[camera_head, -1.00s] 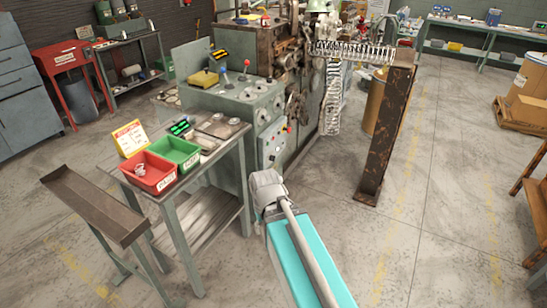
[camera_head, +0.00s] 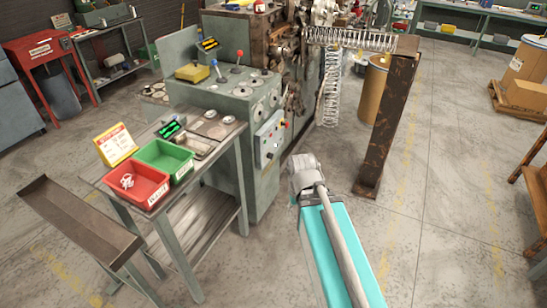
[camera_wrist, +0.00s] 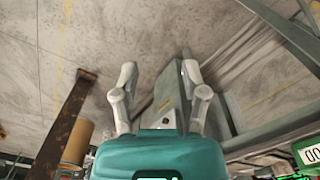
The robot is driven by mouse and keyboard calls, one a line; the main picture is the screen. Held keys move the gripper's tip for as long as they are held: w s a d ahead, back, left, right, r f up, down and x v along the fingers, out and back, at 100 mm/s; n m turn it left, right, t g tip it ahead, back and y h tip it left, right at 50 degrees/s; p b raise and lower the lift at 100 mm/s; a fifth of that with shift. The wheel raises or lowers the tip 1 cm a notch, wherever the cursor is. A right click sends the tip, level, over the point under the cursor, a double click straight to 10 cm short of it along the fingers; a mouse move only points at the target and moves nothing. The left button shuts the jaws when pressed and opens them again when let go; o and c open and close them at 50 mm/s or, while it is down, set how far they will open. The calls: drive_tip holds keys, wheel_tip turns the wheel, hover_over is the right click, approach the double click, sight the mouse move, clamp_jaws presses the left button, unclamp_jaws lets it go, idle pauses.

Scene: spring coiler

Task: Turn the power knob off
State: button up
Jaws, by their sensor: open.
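The spring coiler (camera_head: 225,110) is a grey-green machine in the middle of the head view. A light control panel (camera_head: 270,138) on its right-hand face carries small knobs and buttons, one of them red. Round dials (camera_head: 258,88) and levers sit on its top. I cannot tell which control is the power knob or how it is set. My gripper (camera_wrist: 159,75) shows in the wrist view with its two fingers wide apart and nothing between them. A grey-green cabinet part shows beyond them. In the head view my arm stands in front of the machine, apart from the panel.
A table (camera_head: 215,172) with a red bin (camera_head: 140,186) and a green bin (camera_head: 165,158) stands left of my arm. A chute (camera_head: 80,218) is at the front left. A rusty post (camera_head: 385,125) stands to the right.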

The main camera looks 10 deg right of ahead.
drive_tip(key=o, duration=0.3)
drive_tip(key=shift+w, duration=0.1)
drive_tip(key=shift+o, duration=0.5)
drive_tip(key=shift+w+d+f, duration=0.15)
drive_tip(key=shift+w, duration=0.05)
drive_tip(key=w+d+f+m+t+h+b, duration=0.1)
drive_tip(key=w+d+f+t+b, duration=0.35)
drive_tip(key=w+b, duration=0.75)
drive_tip(key=w+d+f+m+t+h+b, duration=0.15)
drive_tip(key=w+d+t+b, duration=0.5)
drive_tip(key=w, duration=0.95)
drive_tip(key=w+d+f+m+t+h+b, duration=0.1)
drive_tip(key=w+d+f+t+b, duration=0.4)
drive_tip(key=w+b, duration=0.7)
drive_tip(key=w+a+f+n+t+y+b, duration=0.3)
drive_tip(key=w+f+n+y+b, duration=0.35)
drive_tip(key=w+y+b, duration=0.3)
wheel_tip(320, 180, down, 13)
drive_tip(key=w+a+n+g+y+b, duration=0.1)
drive_tip(key=w+n+g+y+b, duration=0.1)
drive_tip(key=n+g+y+b, duration=0.2)
drive_tip(key=g+y+b, duration=0.3)
drive_tip(key=b, duration=0.2)
drive_tip(key=shift+w+n+y, duration=0.15)
drive_tip(key=shift+n+y, duration=0.25)
